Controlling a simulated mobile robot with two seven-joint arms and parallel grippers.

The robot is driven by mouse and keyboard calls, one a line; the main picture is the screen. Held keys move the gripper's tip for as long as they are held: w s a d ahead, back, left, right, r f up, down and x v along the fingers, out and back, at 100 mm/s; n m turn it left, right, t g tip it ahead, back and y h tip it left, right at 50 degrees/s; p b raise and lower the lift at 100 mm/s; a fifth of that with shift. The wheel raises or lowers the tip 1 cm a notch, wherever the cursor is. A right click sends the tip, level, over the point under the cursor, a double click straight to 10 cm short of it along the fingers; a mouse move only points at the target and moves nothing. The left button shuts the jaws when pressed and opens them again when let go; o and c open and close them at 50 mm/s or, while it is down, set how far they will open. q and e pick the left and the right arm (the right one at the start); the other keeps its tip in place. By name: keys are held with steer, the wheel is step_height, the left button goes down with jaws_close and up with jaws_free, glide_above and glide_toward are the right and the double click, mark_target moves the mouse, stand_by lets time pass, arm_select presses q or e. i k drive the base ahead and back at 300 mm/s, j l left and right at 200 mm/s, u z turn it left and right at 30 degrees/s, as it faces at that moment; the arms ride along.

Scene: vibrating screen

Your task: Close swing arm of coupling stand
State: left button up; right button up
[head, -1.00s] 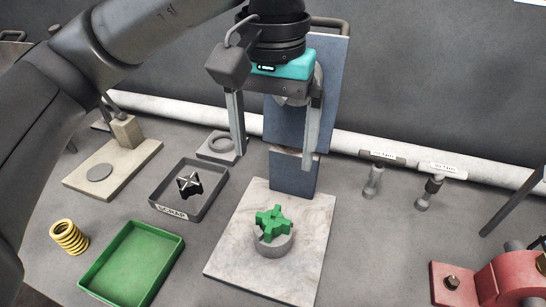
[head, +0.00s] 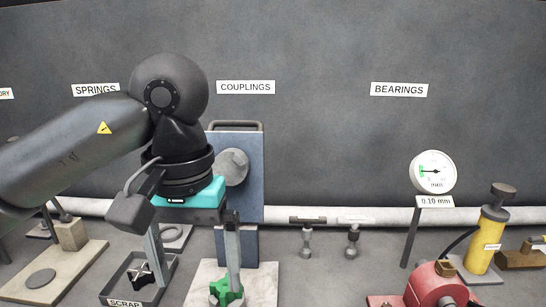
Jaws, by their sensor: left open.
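The coupling stand has a pale base plate (head: 262,285) at the bottom edge of the head view. Its blue swing arm (head: 250,165) stands upright at the back of the base, with a dark handle (head: 236,125) along the top and a grey round disc (head: 233,166) on its face. A green star-shaped insert (head: 225,292) sits on the base, partly cut off and partly behind a finger. My left gripper (head: 193,248) is open and empty, fingers down, in front and to the left of the swing arm, hiding part of it. My right gripper is not in view.
A scrap tray (head: 125,303) with a dark star-shaped piece is at lower left, beside a beige stand (head: 85,258). Two small posts (head: 306,240) stand right of the coupling stand. Farther right are a dial gauge (head: 433,172), a yellow cylinder (head: 487,240) and a red fixture (head: 437,287).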

mark_target(240, 156)
steer(key=k, duration=1.6)
